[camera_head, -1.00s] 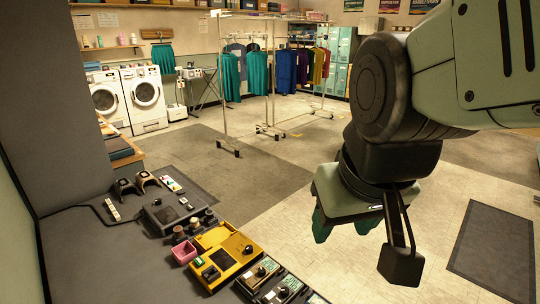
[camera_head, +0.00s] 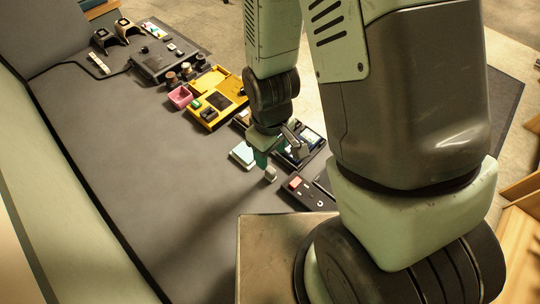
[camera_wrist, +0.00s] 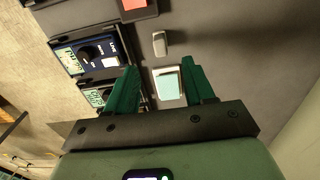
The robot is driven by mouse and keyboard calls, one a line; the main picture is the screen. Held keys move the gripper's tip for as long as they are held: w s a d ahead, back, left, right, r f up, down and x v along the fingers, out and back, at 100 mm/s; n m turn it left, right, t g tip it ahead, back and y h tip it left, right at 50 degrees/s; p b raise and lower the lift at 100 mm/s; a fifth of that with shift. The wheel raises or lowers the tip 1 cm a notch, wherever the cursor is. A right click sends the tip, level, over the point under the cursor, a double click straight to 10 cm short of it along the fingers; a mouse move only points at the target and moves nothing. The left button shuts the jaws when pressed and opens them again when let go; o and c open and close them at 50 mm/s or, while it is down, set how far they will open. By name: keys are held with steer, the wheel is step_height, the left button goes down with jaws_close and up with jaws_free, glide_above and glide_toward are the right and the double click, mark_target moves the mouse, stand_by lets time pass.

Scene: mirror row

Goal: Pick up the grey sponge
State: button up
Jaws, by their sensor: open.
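A small pale grey block, apparently the grey sponge (camera_head: 270,174), lies on the dark counter (camera_head: 150,190). It also shows in the wrist view (camera_wrist: 160,43), beyond and between the fingertips. My gripper (camera_wrist: 160,70) is open, with its two green fingers apart and nothing held. In the head view my gripper (camera_head: 262,160) hangs low over the counter, just behind the grey block and partly hidden by my arm. A pale teal pad with a light rim (camera_head: 243,154) lies beside the fingers; in the wrist view this pad (camera_wrist: 169,87) sits between them.
Dark devices with knobs (camera_head: 300,148) stand close to the right of my gripper. A black box with a red part (camera_head: 296,184) is near the grey block. The counter's left side is clear.

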mark_target(270, 169)
step_height(270, 169, down, 10)
steer(key=shift+r, duration=0.25)
stand_by(0.3)
jaws_close()
